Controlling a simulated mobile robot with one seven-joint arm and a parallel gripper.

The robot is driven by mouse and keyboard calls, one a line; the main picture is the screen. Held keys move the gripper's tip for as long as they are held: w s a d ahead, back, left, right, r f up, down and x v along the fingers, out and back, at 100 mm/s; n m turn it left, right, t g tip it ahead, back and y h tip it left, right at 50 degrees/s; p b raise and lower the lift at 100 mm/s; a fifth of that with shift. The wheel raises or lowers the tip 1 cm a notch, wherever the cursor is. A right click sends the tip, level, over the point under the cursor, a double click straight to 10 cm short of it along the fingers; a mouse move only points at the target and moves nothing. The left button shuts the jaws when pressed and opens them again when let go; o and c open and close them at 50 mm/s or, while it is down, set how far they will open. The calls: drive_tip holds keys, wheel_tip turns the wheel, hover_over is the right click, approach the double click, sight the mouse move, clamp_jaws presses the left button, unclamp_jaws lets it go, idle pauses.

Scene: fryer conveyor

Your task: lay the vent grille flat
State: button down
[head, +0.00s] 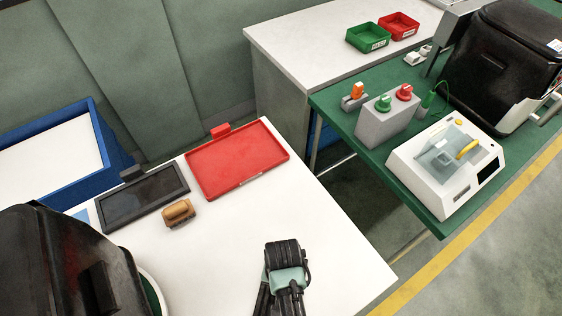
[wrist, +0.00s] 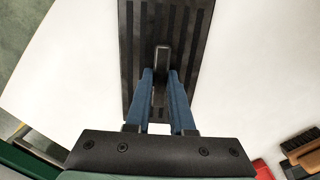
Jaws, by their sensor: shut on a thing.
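The vent grille is a dark panel with long black slots (wrist: 137,62). It fills the upper middle of the wrist view, and its far end runs out of the frame. A small upright handle (wrist: 162,62) stands on its face. My gripper (wrist: 161,82) is shut on this handle with its blue fingers, one on each side. The white tabletop shows around the panel. I cannot tell whether the panel touches the table or how far it is tilted. In the head view my arm is over the table's near right part, and the grille is mostly hidden there.
A wooden brush (head: 178,212), a dark framed tray (head: 143,197) and a red tray (head: 240,160) lie on the white table (head: 330,240). A blue-rimmed bin (head: 100,125) stands at the far left. A green bench (head: 340,112) carries devices at the right.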

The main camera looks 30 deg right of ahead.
drive_tip(key=c, duration=0.7)
unclamp_jaws()
wheel_tip(320, 180, up, 13)
drive_tip(key=w+d+r+n+t+h, duration=0.2)
drive_tip(key=w+r+t, duration=0.4)
drive_tip(key=w+r, duration=0.65)
drive_tip(key=w+a+r+n+t, duration=0.2)
drive_tip(key=w+r+t, duration=0.65)
drive_tip(key=r, duration=0.75)
drive_tip(key=w+a+r+n+t, duration=0.1)
drive_tip(key=a+r+t, duration=0.15)
drive_tip(key=r, duration=0.65)
drive_tip(key=w+a+r+n+t, duration=0.1)
drive_tip(key=a+r+t, duration=0.15)
drive_tip(key=r, duration=0.65)
drive_tip(key=s+a+r+n+t, duration=0.1)
drive_tip(key=s+r+t, duration=0.3)
drive_tip(key=r, duration=0.6)
drive_tip(key=s+a+r+n+t+y, duration=0.1)
drive_tip(key=s+a+r+t, duration=0.2)
drive_tip(key=s+r, duration=0.5)
wheel_tip(320, 180, up, 2)
drive_tip(key=shift+s+a+r+n+t, duration=0.15)
drive_tip(key=shift+a+n+t, duration=0.15)
drive_tip(key=shift+t, duration=0.45)
